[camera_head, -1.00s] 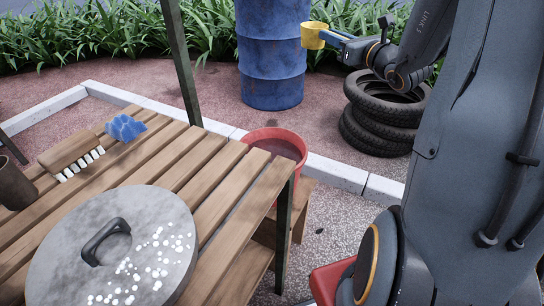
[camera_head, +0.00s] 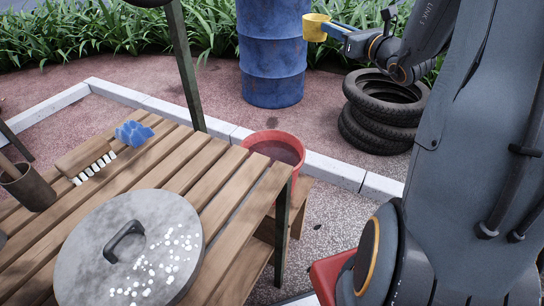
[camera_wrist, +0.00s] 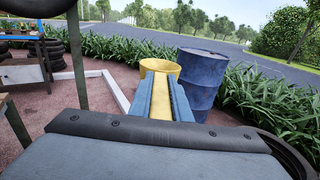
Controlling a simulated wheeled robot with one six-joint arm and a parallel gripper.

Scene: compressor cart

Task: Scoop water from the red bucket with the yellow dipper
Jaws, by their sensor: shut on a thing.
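The yellow dipper (camera_head: 316,27) is held up in the air in front of the blue drum in the head view. My gripper (camera_head: 335,32) is shut on its handle. In the wrist view the dipper's cup (camera_wrist: 159,68) is at the far end, with the yellow handle between the two blue fingers of my gripper (camera_wrist: 161,98). The red bucket (camera_head: 296,158) stands lower, beside the table's right edge, on a wooden ledge. Its inside looks dark pinkish; I cannot make out the water level. The dipper is well above and beyond the bucket, apart from it.
A wooden slatted table (camera_head: 235,183) fills the left, with a round metal lid (camera_head: 90,255), a brush (camera_head: 85,157), a blue cloth (camera_head: 133,134) and a brown cup (camera_head: 30,188). A dark post (camera_head: 185,70) rises behind it. A blue drum (camera_head: 272,65) and stacked tyres (camera_head: 378,132) stand behind.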

